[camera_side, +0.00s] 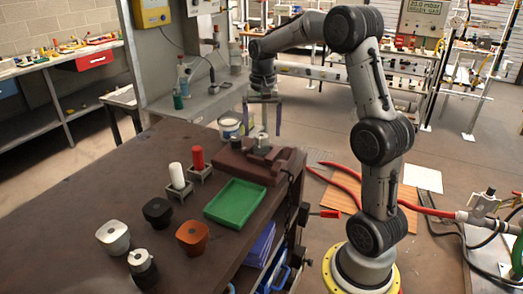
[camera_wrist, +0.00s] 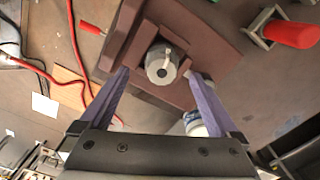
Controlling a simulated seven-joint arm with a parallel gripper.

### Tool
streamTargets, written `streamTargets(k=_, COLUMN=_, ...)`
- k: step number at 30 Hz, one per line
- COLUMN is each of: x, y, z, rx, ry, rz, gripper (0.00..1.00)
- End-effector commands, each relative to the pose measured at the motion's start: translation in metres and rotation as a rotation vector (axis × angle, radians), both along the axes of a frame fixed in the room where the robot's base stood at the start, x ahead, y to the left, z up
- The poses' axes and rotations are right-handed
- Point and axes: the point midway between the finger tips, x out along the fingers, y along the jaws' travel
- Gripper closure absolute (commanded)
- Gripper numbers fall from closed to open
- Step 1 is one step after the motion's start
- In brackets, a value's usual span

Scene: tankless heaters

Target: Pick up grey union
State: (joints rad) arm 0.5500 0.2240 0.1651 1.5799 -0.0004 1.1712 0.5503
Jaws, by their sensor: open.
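A grey cylindrical fitting, which looks like the grey union (camera_side: 262,146), stands upright on a dark red-brown fixture (camera_side: 236,168) on the bench. The wrist view shows it from above as a round grey part (camera_wrist: 163,64) with a dark hole in its face. My gripper (camera_side: 264,121) hangs above it, pointing down, with its two purple fingers apart. In the wrist view the open fingers (camera_wrist: 159,75) lie on either side of the fitting in the picture. The fingers appear to be above it and hold nothing.
A white and blue tub (camera_side: 229,128) stands behind the fixture. Red (camera_side: 198,158) and white (camera_side: 177,176) cylinders stand in small grey holders left of it. A green tray (camera_side: 236,202) lies in front. Black (camera_side: 157,212), orange-brown (camera_side: 192,237) and grey (camera_side: 113,236) pieces sit nearer the camera.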

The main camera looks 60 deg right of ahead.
Motion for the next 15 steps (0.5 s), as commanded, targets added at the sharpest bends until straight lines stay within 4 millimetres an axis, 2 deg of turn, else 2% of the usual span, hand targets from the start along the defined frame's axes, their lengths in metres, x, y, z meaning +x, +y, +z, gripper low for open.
streamTargets(k=7, x=0.001, y=0.002, z=-0.036, rx=0.002, ry=0.004, rz=0.0, gripper=0.03)
streamTargets(k=15, x=0.002, y=0.002, z=-0.044, rx=0.0, ry=0.001, rz=0.0, gripper=0.03)
